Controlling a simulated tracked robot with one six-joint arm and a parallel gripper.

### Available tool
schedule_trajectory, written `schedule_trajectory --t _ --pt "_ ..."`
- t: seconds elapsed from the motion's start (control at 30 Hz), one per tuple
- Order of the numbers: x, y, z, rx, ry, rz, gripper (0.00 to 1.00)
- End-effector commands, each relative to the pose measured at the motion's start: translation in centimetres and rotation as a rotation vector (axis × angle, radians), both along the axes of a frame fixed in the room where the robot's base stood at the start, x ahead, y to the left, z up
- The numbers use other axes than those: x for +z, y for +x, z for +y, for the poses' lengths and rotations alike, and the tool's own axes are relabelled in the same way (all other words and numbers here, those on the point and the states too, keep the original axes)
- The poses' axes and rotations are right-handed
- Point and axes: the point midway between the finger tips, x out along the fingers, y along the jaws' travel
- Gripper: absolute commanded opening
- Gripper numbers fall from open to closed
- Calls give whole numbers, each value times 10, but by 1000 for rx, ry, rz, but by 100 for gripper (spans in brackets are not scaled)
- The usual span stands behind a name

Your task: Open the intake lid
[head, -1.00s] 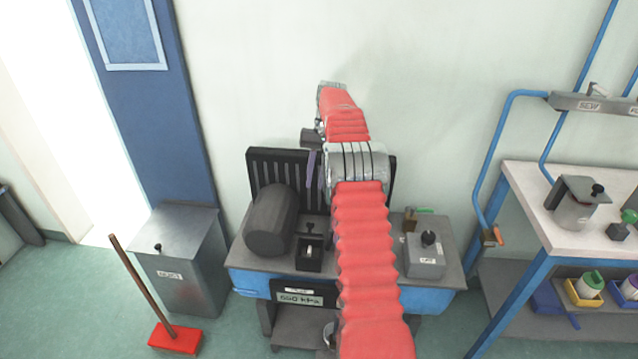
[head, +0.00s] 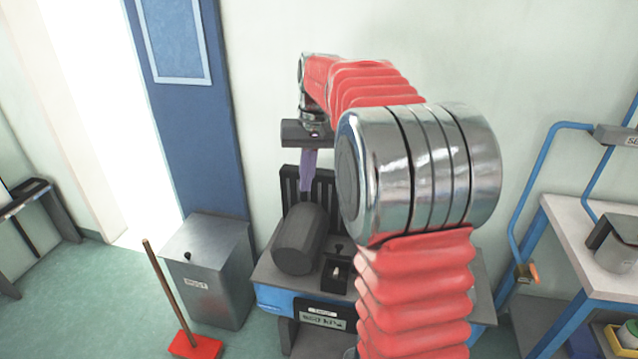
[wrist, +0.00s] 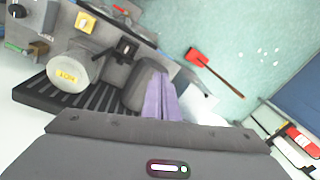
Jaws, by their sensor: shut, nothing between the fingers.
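My gripper (head: 308,170) has purple fingers that are shut together and empty. It hangs above the back of the machine bench in the head view, and its fingers (wrist: 161,98) show in the wrist view. A dark grey cylinder (head: 299,240) lies on the bench, and it is partly behind the fingers in the wrist view (wrist: 142,90). A small black box with a knob (head: 337,272) stands beside it, and it also shows in the wrist view (wrist: 124,50). No part reads clearly as the intake lid, and I cannot tell which piece it is.
A metal bin with a knobbed lid (head: 208,265) stands left of the bench, with a red broom (head: 195,346) before it. A black slatted panel (head: 290,185) rises behind the cylinder. A white-topped table (head: 575,235) with blue pipes is at right. My arm hides the bench's right part.

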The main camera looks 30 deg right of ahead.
Motion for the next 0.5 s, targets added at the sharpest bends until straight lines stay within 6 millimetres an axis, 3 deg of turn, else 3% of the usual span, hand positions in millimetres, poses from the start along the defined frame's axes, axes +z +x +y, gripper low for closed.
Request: schedule_trajectory --t 0.2,0.5 --pt "22 -36 38 47 -39 -59 0" --pt "34 -91 82 109 -83 -139 0"
